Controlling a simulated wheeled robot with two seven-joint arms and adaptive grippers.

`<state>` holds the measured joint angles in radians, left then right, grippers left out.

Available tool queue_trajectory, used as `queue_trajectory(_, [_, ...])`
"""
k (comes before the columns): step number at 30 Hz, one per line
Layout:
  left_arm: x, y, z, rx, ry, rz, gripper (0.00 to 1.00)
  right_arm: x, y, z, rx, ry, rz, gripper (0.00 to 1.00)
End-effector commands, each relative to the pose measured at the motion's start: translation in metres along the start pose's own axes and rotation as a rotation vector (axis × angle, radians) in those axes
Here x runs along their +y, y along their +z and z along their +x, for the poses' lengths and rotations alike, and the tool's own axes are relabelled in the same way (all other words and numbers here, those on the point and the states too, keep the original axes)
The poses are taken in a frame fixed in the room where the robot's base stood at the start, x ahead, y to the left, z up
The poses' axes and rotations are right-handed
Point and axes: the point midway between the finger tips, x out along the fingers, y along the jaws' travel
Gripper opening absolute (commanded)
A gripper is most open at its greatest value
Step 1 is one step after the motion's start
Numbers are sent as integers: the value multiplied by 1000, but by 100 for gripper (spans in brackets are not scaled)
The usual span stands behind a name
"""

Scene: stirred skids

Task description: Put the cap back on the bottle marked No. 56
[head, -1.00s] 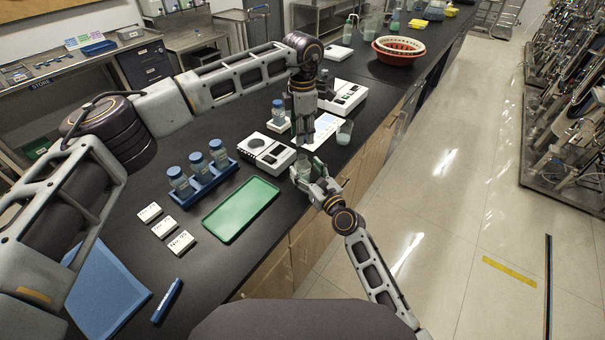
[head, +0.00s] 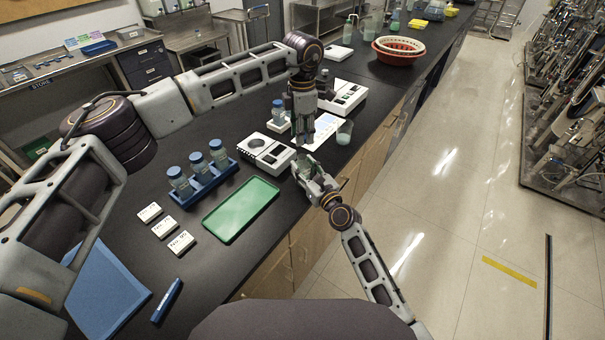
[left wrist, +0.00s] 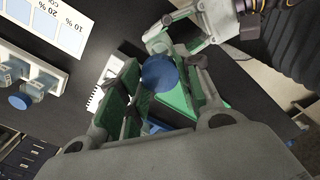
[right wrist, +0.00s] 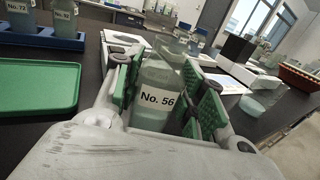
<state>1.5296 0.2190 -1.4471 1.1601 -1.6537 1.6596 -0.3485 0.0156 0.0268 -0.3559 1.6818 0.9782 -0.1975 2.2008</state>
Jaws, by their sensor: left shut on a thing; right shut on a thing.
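The bottle marked No. 56 (right wrist: 157,95) stands between the green pads of my right gripper (right wrist: 168,92), label facing that camera. My right gripper (head: 309,170) is shut on it at the bench's front edge, and little of the bottle shows in the head view. My left gripper (head: 303,142) points down just above the right one. In the left wrist view it is shut on a round blue cap (left wrist: 159,73). My right gripper also shows there (left wrist: 187,40), close beside the cap. I cannot tell whether cap and bottle neck touch.
A green tray (head: 240,210) and a blue rack (head: 210,187) with three blue-capped bottles are left of the grippers. A white device (head: 266,151) stands close behind. White number cards (head: 165,228) lie nearer. A beaker (head: 344,132) is to the right.

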Motion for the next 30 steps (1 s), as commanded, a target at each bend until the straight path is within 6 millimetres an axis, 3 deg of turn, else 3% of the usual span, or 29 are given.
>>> queue_trajectory(1, [0,0,0,0,0,0,25,0,0,0,0,0,0,13])
queue_trajectory(4, [0,0,0,0,0,0,25,0,0,0,0,0,0,0])
queue_trajectory(10, [0,0,4,1,0,0,25,0,0,0,0,0,0,0])
queue_trajectory(24, [0,0,45,-1,0,0,25,0,0,0,0,0,0,0])
queue_trajectory(30, [0,0,50,-1,1,0,25,0,0,0,0,0,0,0])
